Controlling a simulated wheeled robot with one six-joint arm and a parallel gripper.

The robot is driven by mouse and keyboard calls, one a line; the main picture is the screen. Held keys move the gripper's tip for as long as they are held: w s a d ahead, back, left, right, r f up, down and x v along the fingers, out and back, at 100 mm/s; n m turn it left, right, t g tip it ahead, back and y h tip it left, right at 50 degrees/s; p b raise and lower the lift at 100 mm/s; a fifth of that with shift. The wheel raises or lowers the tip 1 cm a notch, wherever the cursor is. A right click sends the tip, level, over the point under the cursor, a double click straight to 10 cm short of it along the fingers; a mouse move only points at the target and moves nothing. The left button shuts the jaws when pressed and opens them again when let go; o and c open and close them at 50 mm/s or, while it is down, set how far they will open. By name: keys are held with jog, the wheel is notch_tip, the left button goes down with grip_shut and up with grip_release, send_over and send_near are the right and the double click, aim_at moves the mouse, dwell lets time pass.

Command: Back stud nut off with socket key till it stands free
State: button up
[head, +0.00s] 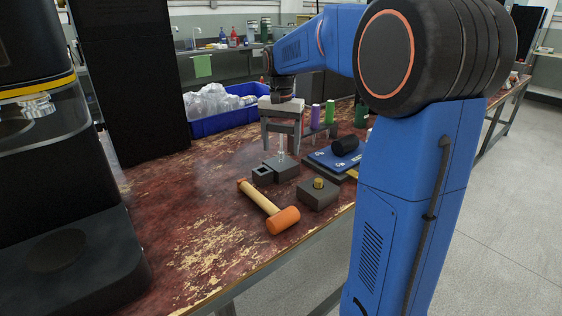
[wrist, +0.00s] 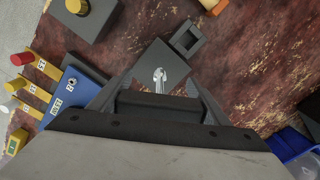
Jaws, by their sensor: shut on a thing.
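My gripper (head: 282,140) points down over a grey block (head: 286,170) on the worn red bench. It is shut on what looks like the socket key, whose silvery shaft (head: 282,154) hangs between the fingers. In the wrist view the shaft (wrist: 160,76) shows over the grey block (wrist: 152,62); I cannot tell whether its lower end touches the block. A brass nut (head: 319,183) sits on a separate dark grey block (head: 316,196), nearer the front edge and apart from my gripper. That nut also shows at the wrist view's top edge (wrist: 77,6).
A small square-holed holder (head: 262,175) adjoins the grey block. A hammer (head: 283,219) lies in front. A blue bin (head: 225,121) of clear items stands behind.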

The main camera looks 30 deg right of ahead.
jog(key=m, duration=0.3)
jog(key=shift+r+m, duration=0.1)
jog(key=shift+m, duration=0.2)
jog(key=m, duration=0.4)
jog(key=shift+r, duration=0.1)
jog(key=m, duration=0.4)
jog(key=shift+r+m, duration=0.15)
jog(key=shift+m, duration=1.55)
jog(key=shift+f, duration=0.7)
dwell(0.4)
jog(key=shift+n, duration=2.2)
